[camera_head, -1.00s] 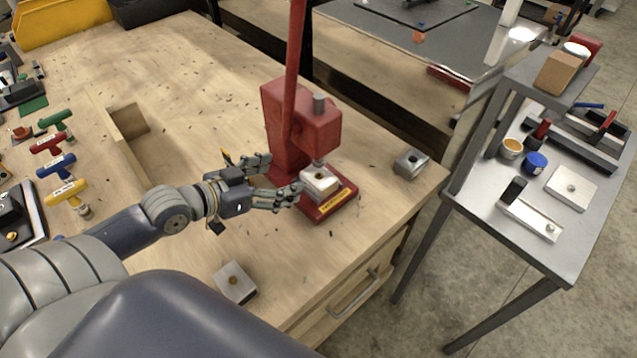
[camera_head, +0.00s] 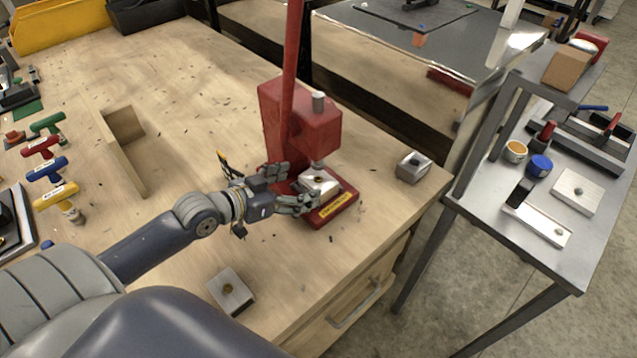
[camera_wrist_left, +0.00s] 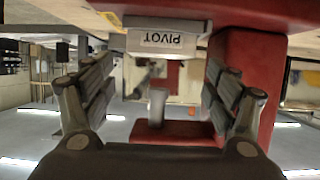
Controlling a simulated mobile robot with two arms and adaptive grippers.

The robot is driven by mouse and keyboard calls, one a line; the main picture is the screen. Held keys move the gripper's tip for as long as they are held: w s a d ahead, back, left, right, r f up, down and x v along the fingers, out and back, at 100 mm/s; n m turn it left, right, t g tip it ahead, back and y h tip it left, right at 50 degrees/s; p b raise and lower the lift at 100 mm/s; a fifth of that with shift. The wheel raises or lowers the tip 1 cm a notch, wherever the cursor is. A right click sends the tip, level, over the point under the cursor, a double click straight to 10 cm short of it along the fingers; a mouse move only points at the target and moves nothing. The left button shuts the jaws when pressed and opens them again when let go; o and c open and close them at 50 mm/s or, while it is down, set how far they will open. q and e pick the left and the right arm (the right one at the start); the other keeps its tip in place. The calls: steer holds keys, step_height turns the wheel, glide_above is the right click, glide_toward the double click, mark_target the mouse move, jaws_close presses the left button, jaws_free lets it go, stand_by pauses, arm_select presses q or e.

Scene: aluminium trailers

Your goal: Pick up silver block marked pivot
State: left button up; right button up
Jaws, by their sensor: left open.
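The silver block (camera_head: 324,184) rests on the red base of the press, with a dark hole in its top. In the left wrist view the block (camera_wrist_left: 167,38) shows upside down, with the label PIVOT on its face. My left gripper (camera_head: 292,188) is open, with its fingertips close to the near left side of the block. In the left wrist view its two fingers (camera_wrist_left: 162,98) stand wide apart, with nothing gripped between them. The fingers partly hide the block in the head view. My right gripper is not in view.
The red press (camera_head: 300,115) rises behind the block, with its ram just above it. Other silver blocks lie at the bench's right corner (camera_head: 413,166) and near edge (camera_head: 231,291). A wooden bracket (camera_head: 124,150) and colored-handled tools stand left. The bench beyond my arm is mostly clear.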

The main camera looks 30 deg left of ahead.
mark_target(320, 178)
arm_select(q)
steer(key=shift+w+d+f, duration=0.1)
steer(key=shift+w, duration=0.25)
steer(key=shift+p+x, duration=0.75)
steer(key=shift+x, duration=1.6)
steer(key=shift+s+f, duration=0.1)
steer(key=c, duration=1.1)
steer(key=shift+c, duration=0.4)
